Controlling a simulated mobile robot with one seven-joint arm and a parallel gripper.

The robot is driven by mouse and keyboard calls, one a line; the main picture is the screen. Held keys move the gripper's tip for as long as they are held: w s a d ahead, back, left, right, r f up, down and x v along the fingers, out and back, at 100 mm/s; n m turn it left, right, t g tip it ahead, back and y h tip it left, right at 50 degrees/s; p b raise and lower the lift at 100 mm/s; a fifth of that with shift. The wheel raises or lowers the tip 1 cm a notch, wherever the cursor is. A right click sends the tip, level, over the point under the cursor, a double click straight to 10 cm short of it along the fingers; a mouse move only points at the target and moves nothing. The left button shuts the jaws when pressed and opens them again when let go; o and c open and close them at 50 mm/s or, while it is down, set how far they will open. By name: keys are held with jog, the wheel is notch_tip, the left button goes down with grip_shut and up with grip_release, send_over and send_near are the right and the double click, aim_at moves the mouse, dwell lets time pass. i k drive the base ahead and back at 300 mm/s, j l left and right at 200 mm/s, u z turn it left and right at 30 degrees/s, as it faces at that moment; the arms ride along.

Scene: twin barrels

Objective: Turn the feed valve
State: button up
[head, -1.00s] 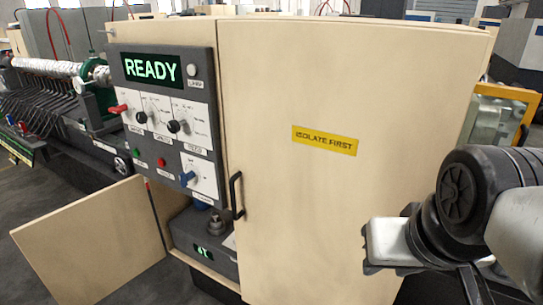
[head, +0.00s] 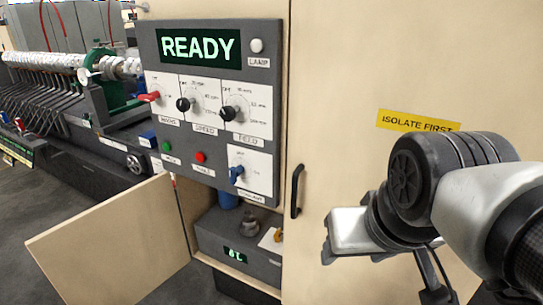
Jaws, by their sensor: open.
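The grey control panel (head: 215,125) reads READY on its green display. Its black feed knob (head: 228,113), above a label that looks like FEED, points left and down. In the open lower compartment, a dark round valve-like fitting (head: 250,226) stands on a grey unit, with a small brass-coloured piece (head: 278,236) beside it. I cannot tell which of these is the feed valve. My gripper (head: 330,248) is at the right, in front of the cabinet door, apart from the panel and compartment. It is open and empty; its fingers show poorly.
The large cabinet door (head: 340,75) is shut, with a black handle (head: 296,190) and a yellow ISOLATE FIRST label (head: 418,121). A lower door (head: 110,245) stands open at the left. Machinery with a foil-wrapped barrel (head: 45,62) lies behind. Floor is clear at lower left.

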aim_at(277, 236)
jog(key=i+j+z, duration=0.25)
jog(key=j, duration=0.4)
jog(key=i+j+z, duration=0.1)
jog(key=i+j, duration=0.2)
jog(key=i+j+z, duration=0.15)
jog(key=j, duration=0.25)
jog(key=k+j+z, duration=0.25)
jog(key=j, duration=0.2)
jog(key=k+j+z, duration=0.25)
jog(key=j, duration=0.2)
jog(key=i, duration=0.45)
